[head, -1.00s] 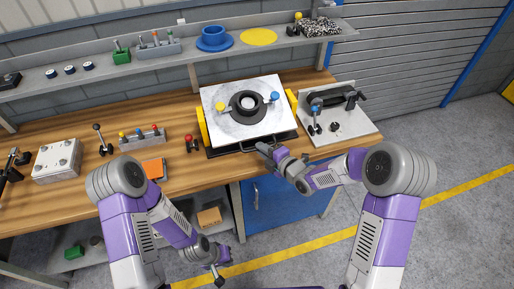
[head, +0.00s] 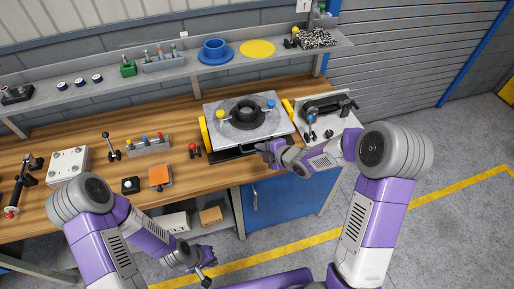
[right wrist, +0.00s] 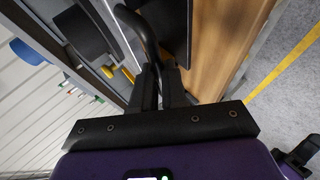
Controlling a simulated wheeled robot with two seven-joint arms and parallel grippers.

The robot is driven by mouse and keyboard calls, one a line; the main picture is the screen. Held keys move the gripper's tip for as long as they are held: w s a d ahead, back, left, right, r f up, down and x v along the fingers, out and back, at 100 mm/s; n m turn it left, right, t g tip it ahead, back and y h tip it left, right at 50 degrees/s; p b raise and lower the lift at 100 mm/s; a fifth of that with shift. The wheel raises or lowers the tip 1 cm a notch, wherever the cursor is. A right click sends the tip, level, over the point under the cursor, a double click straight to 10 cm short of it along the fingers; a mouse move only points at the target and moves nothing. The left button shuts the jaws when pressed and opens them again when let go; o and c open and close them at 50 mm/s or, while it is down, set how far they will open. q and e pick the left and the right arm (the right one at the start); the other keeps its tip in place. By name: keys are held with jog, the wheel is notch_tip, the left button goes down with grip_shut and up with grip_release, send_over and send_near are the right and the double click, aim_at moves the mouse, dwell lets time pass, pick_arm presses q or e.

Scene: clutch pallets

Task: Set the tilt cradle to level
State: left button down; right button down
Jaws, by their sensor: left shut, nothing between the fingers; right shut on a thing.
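The tilt cradle has a pale plate (head: 222,138) between yellow side pieces (head: 204,133), and it stands on the wooden bench. A black ring (head: 246,115) sits on the plate, with a yellow knob and a blue knob beside it. The plate looks near level, but I cannot tell its exact angle. My right gripper (head: 264,149) is at the cradle's front edge. In the right wrist view its fingers (right wrist: 161,76) are shut on the black bar handle (right wrist: 146,28). My left gripper (head: 207,281) is shut and empty, low in front of the bench.
A grey fixture with a black clamp (head: 330,105) stands right of the cradle. A small red-knobbed part (head: 193,150), an orange block (head: 159,176) and a knob rack (head: 148,146) lie to the left. A shelf (head: 190,74) runs behind.

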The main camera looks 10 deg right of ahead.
jog(key=shift+w+r, duration=0.15)
jog(key=shift+r, duration=0.1)
jog(key=c, duration=1.5)
grip_release()
jog(key=o, duration=0.3)
jog(key=shift+f, duration=0.1)
jog(key=v, duration=0.7)
jog(key=shift+s+d+p, duration=0.15)
jog(key=shift+s+p, duration=0.15)
jog(key=shift+p, duration=0.05)
